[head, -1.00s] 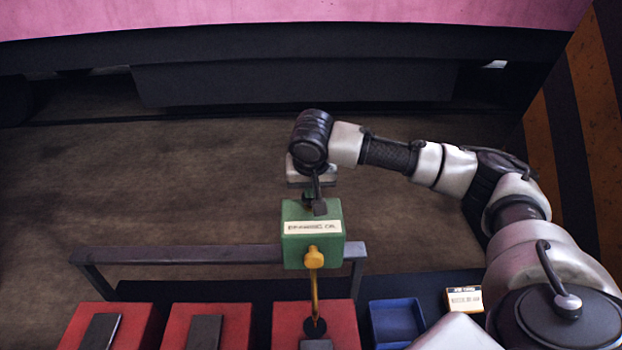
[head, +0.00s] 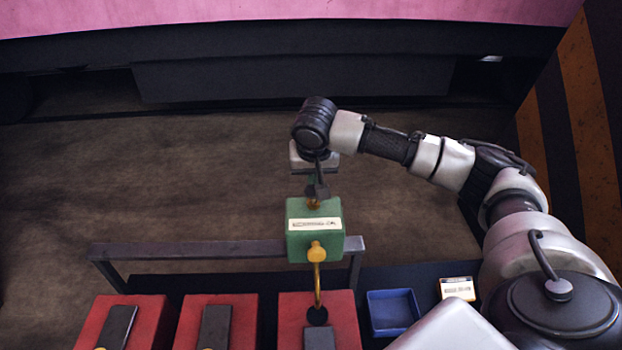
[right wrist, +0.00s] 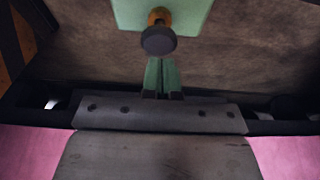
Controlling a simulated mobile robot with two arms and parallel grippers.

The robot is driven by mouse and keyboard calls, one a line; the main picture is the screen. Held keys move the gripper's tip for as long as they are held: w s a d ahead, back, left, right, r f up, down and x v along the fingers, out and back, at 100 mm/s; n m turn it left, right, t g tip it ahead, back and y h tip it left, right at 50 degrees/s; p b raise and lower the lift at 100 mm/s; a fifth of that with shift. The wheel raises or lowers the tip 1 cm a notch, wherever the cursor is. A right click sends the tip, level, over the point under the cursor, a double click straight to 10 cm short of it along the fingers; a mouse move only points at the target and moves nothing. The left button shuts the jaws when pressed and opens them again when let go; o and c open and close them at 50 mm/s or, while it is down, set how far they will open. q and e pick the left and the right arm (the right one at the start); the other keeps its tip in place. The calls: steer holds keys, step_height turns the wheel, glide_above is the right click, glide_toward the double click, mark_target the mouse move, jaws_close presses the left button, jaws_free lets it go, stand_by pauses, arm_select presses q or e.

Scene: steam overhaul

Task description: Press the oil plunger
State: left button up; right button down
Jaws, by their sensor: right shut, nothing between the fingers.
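The green oil box (head: 315,232) with a white label stands mid-picture in the head view. A yellow fitting and a brass tube come from its front. The plunger's brass stem (head: 313,204) stands on top of the box. In the right wrist view the plunger's dark round knob (right wrist: 159,41) shows in front of the green box (right wrist: 185,8). My right gripper (right wrist: 162,62) is shut and empty, its green fingers close together just above the knob. A small gap seems to separate them. My left gripper is not in view.
Red blocks (head: 220,308) with dark plates line the front. A blue tray (head: 394,311) and a small labelled box (head: 457,289) lie right of them. A grey rail (head: 200,250) runs behind the blocks. The floor beyond is clear.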

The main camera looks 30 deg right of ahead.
steer(key=b+v, duration=0.2)
steer(key=v, duration=0.6)
steer(key=shift+r, duration=0.4)
steer(key=shift+w+d+f, duration=0.1)
steer(key=shift+d, duration=0.05)
stand_by(1.0)
